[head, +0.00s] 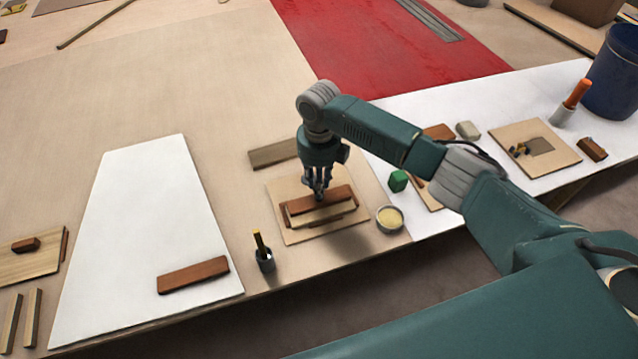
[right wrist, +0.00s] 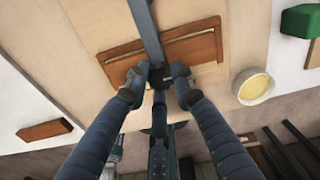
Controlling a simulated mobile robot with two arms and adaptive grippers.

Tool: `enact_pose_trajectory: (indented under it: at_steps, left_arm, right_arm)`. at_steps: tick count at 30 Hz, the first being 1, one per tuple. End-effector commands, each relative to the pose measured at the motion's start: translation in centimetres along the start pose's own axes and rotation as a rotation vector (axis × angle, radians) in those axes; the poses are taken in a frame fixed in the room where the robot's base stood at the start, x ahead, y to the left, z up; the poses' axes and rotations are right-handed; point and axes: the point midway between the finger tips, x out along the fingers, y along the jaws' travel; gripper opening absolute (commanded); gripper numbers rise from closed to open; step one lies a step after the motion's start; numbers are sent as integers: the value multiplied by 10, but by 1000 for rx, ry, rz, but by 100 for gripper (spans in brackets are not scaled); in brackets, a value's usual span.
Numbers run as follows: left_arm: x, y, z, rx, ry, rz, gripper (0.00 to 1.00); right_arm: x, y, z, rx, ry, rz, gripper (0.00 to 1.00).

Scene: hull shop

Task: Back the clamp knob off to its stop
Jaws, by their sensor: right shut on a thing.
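My right gripper (head: 319,193) points down over a stack of brown and pale wood strips (head: 322,207) on a light square board (head: 278,190). In the right wrist view, the fingers of my right gripper (right wrist: 158,84) are closed in around a small dark piece, which looks like the clamp knob (right wrist: 159,76). It sits at the near edge of the brown wood block (right wrist: 190,50). The fingers hide most of the knob, so its turn and any gap at its stop cannot be seen. My left gripper is not in view.
A round tin of yellowish stuff (head: 390,219) and a green block (head: 398,181) stand right of the board. A dark cup with a yellow-handled tool (head: 264,259) stands front left. A white sheet (head: 140,220) with a brown block (head: 193,275) lies left. The table's front edge is close.

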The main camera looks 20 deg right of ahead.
Motion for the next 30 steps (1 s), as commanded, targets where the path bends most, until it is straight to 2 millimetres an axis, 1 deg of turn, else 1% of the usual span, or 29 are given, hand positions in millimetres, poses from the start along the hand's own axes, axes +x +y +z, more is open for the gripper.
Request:
enact_pose_trajectory:
  at_steps: [12,13,15,16,25,28,30]
  left_arm:
    - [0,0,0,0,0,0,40]
    - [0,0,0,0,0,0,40]
    - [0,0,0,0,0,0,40]
    - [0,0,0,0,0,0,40]
    - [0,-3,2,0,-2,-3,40]
    - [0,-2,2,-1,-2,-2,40]
    - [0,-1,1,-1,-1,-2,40]
  right_arm:
    - [-2,-1,2,-6,-6,-1,0]
    - [-2,-1,2,-6,-6,-1,26]
    - [-2,-1,2,-6,-6,-1,40]
    - [-2,-1,2,-6,-5,-1,43]
    - [-2,0,1,-6,-3,0,43]
    - [-10,0,1,-6,-4,0,43]
    - [-21,0,2,-7,-5,0,43]
